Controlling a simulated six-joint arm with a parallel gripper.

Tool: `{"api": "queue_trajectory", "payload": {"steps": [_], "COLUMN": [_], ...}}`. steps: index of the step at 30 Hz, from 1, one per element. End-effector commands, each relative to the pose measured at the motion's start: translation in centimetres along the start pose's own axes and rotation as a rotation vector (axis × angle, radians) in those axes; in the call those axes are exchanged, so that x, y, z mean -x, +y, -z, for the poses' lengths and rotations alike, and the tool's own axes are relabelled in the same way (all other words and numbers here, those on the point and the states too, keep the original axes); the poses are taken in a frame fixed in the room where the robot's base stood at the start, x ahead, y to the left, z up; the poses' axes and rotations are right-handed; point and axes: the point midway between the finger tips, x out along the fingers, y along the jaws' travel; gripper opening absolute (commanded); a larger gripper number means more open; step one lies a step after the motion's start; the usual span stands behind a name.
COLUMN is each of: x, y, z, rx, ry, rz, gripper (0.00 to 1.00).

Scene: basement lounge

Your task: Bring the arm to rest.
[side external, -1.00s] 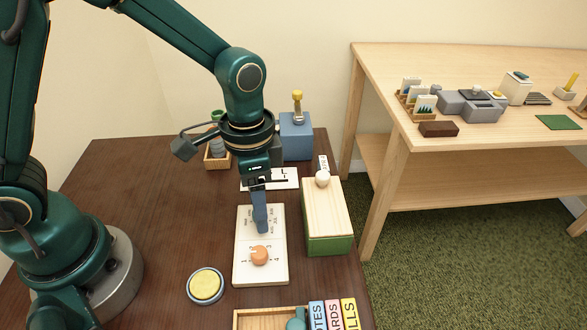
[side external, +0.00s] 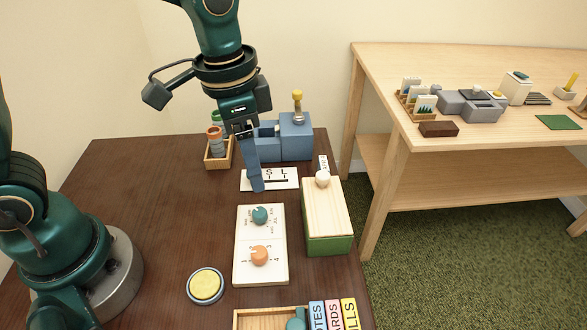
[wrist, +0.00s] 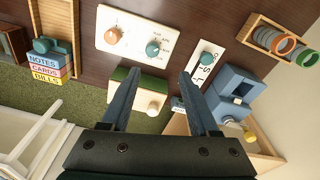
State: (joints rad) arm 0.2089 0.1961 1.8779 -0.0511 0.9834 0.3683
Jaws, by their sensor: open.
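My gripper (side external: 256,188) hangs above the far part of the dark brown table in the side view, its fingers pointing down in front of the white S/L slider plate (side external: 284,179). In the wrist view my gripper (wrist: 158,82) has its two fingers spread apart with nothing between them. The white dial panel (side external: 243,272) lies nearer, with a teal knob (side external: 260,215) and an orange knob (side external: 259,256). The fingers are clear of both knobs. Whether the fingertips touch the slider plate cannot be told.
A green box with a wooden lid (side external: 327,215) stands right of the panel. Blue blocks (side external: 296,138) and a wooden tray of rolls (side external: 218,152) stand behind. A yellow button (side external: 206,286) and labelled files (side external: 333,314) are in front.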

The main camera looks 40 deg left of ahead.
Motion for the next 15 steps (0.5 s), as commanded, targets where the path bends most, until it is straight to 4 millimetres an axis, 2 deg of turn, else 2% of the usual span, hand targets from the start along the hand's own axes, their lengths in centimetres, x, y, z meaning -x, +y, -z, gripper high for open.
{"api": "queue_trajectory", "payload": {"steps": [1, 6, 10, 15], "x": [1.4, 5.0, 6.7, 7.5], "y": [-0.4, -1.2, -1.3, -1.1], "z": [-0.3, -2.6, -4.9, -7.8], "rx": [0.019, 0.118, 0.211, 0.338], "ry": [0.043, 0.167, 0.252, 0.348], "rz": [0.019, 0.080, 0.123, 0.169], "gripper": [0.61, 0.61, 0.61, 0.61]}}
